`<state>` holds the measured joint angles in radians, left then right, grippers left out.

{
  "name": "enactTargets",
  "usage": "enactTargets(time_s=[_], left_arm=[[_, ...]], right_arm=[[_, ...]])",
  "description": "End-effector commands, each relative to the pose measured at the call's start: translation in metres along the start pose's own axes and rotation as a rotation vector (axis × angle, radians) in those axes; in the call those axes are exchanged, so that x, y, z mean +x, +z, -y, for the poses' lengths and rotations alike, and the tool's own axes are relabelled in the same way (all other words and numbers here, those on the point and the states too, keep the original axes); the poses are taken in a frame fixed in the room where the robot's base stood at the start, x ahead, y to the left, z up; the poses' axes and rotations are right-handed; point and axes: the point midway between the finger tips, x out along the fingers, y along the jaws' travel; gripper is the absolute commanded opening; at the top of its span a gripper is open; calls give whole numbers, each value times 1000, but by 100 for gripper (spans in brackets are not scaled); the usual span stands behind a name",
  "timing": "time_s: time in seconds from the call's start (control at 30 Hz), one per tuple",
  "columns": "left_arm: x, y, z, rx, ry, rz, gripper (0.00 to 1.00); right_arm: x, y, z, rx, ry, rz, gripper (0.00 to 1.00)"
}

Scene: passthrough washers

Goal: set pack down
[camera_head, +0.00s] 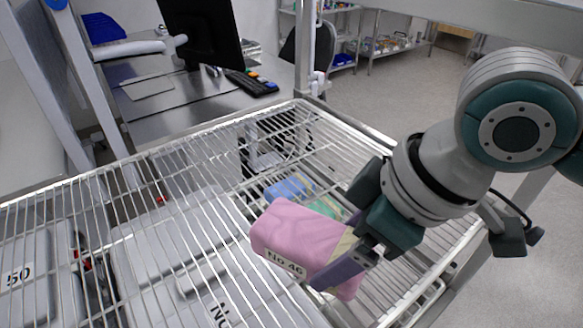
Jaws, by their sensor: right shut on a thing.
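A pink pack (305,240) with a label reading "No.46" is held at the end of my right arm. My right gripper (352,258) is shut on its right end, with dark finger pads against it. The pack is tilted and sits in front of the wire rack (200,150) in the picture; I cannot tell whether it touches the wires. A blue pack (290,188) and a green pack (327,207) lie just behind it, partly hidden by the pink pack and the gripper. My left gripper is not in view.
Grey lidded boxes (190,250) show under the wires at left and centre, one marked "50". A metal table with a monitor (203,30) and keyboard (250,82) stands behind. A post (303,50) rises at the rack's far corner.

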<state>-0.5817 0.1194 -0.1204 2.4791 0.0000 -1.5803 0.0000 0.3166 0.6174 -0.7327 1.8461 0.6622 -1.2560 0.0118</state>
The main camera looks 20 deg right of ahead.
Motion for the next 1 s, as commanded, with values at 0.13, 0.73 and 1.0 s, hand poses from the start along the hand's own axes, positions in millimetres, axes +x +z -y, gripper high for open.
enactTargets(time_s=[0.13, 0.73, 1.0], left_arm=[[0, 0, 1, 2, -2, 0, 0], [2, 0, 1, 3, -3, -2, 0], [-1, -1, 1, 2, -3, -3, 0]], right_arm=[[22, 10, 1, 3, -3, 3, 4], [33, 14, 1, 0, -1, 2, 100], [29, 12, 0, 0, -1, 1, 100]])
